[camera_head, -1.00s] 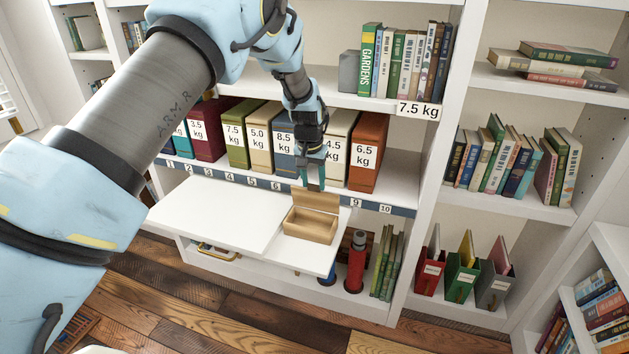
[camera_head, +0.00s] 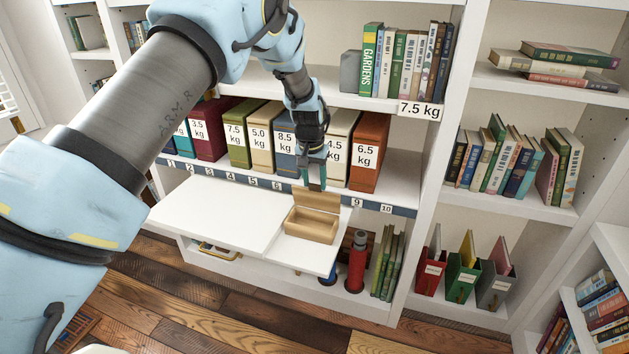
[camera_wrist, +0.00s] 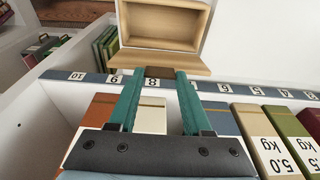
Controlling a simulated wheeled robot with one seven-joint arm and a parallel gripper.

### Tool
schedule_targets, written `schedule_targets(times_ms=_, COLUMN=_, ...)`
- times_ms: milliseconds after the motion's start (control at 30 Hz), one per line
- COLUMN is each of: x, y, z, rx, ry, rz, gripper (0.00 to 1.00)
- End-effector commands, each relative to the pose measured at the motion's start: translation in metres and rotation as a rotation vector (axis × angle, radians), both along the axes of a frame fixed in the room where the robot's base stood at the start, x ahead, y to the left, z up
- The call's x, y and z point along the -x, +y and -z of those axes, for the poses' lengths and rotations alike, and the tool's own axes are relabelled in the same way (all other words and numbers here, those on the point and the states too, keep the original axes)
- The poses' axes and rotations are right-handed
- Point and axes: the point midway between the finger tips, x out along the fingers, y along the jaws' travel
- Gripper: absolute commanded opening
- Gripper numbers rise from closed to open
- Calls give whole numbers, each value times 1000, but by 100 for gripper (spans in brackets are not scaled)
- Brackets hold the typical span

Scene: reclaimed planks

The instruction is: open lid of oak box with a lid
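The oak box (camera_head: 310,226) stands on the right part of the white pull-out board. Its lid (camera_head: 316,200) is raised and tilted up at the back edge, so the hollow inside shows. In the wrist view the open box (camera_wrist: 165,22) is at the top, with the lid (camera_wrist: 160,61) edge-on below it. My gripper (camera_head: 315,186) is above and behind the box, at the lid's upper edge. In the wrist view its teal fingertips (camera_wrist: 160,74) are on both sides of a dark brown tab (camera_wrist: 159,72) on the lid, with no clear gap.
The white board (camera_head: 215,212) is bare left of the box. Numbered binders (camera_head: 367,150) stand on the shelf behind my gripper. An upper shelf with books (camera_head: 400,65) is above. A red cylinder (camera_head: 357,262) stands below the board, to the right.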

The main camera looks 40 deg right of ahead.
Motion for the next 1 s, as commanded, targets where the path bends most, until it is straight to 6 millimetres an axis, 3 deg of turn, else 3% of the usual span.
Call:
schedule_targets(times_ms=33, x=0, y=0, z=0, rx=1, ry=-1, rz=0, gripper=55)
schedule_targets(times_ms=267, x=0, y=0, z=0, rx=0, ry=0, rz=0, gripper=80)
schedule_targets(times_ms=567, x=0, y=0, z=-3, rx=1, ry=-1, rz=0, gripper=80)
schedule_targets(times_ms=767, x=3, y=4, z=-28, rx=3, ry=-2, rz=1, gripper=80)
schedule_targets(times_ms=1000, x=8, y=12, z=-75, rx=3, ry=-2, rz=0, gripper=80)
